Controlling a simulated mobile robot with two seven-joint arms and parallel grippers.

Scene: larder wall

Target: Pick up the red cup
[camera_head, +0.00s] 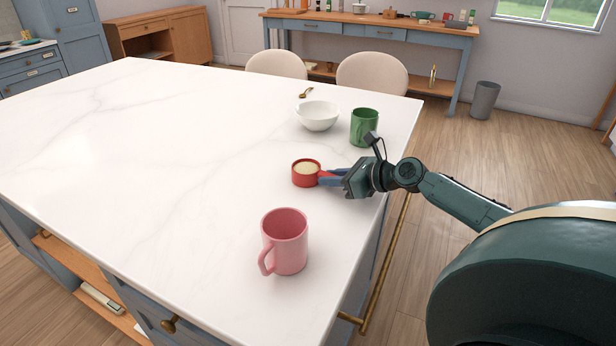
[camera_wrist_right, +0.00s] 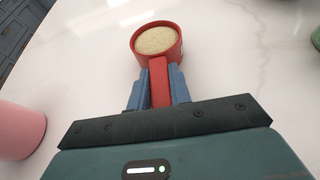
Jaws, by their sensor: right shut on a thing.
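The red cup (camera_head: 305,174) is small and low, with a pale, cream-coloured filling, near the right edge of the white marble top. Its handle points right, toward my right gripper (camera_head: 325,177). The right gripper's blue fingers are closed on both sides of the red handle. In the right wrist view the cup (camera_wrist_right: 158,42) is upright at the fingertips (camera_wrist_right: 158,85), with the handle between them. I cannot tell whether the cup touches the counter. My left gripper is in neither view.
A pink mug (camera_head: 285,241) stands nearer on the counter (camera_head: 180,170); it also shows in the wrist view (camera_wrist_right: 18,130). A green mug (camera_head: 364,127) and white bowl (camera_head: 317,115) stand behind the cup, with a brass spoon (camera_head: 306,92) beyond. The counter's left side is clear.

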